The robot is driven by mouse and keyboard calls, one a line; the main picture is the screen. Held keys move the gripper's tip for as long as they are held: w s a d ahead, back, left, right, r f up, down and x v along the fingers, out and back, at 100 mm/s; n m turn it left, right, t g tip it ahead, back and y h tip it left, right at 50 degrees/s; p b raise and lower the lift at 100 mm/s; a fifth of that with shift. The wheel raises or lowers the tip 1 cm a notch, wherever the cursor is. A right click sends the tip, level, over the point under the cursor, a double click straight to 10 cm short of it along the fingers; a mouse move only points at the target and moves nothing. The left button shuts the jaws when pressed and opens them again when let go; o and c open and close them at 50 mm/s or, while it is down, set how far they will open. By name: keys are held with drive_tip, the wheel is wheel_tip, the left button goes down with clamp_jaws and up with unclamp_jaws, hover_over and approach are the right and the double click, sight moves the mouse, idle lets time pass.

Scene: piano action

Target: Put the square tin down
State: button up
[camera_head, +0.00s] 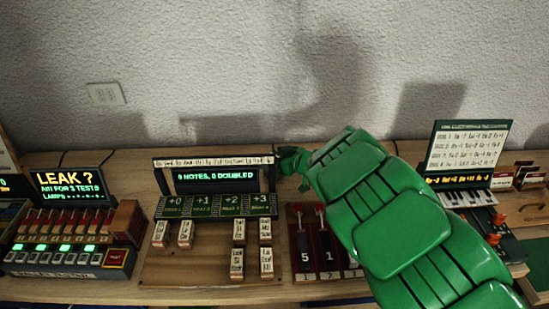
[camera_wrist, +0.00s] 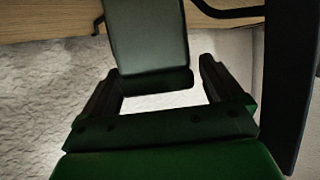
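A dark grey-green block with flat sides and rounded corners, which I take for the square tin (camera_wrist: 150,45), sits between my fingers in the wrist view and runs out of the top edge. My gripper (camera_wrist: 165,85) has one finger on each side of it. A thin gap seems to show at the right finger, and the contact faces are not clear. In the head view my gripper (camera_head: 290,160) is at the right post of the central display stand, in front of the wall. I cannot make out the tin there.
The central display (camera_head: 216,178) stands over several labelled blocks (camera_head: 237,262) on the wooden bench (camera_head: 190,275). A lamp console (camera_head: 65,255) is at the left. Red levers (camera_head: 302,242) stand just right of centre. A sign board (camera_head: 468,148) is at the right.

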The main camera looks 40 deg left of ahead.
drive_tip(key=shift+r, duration=0.1)
drive_tip(key=shift+d+r, duration=0.1)
drive_tip(key=shift+d, duration=0.1)
drive_tip(key=v, duration=0.7)
drive_tip(key=shift+d, duration=0.1)
idle(0.6)
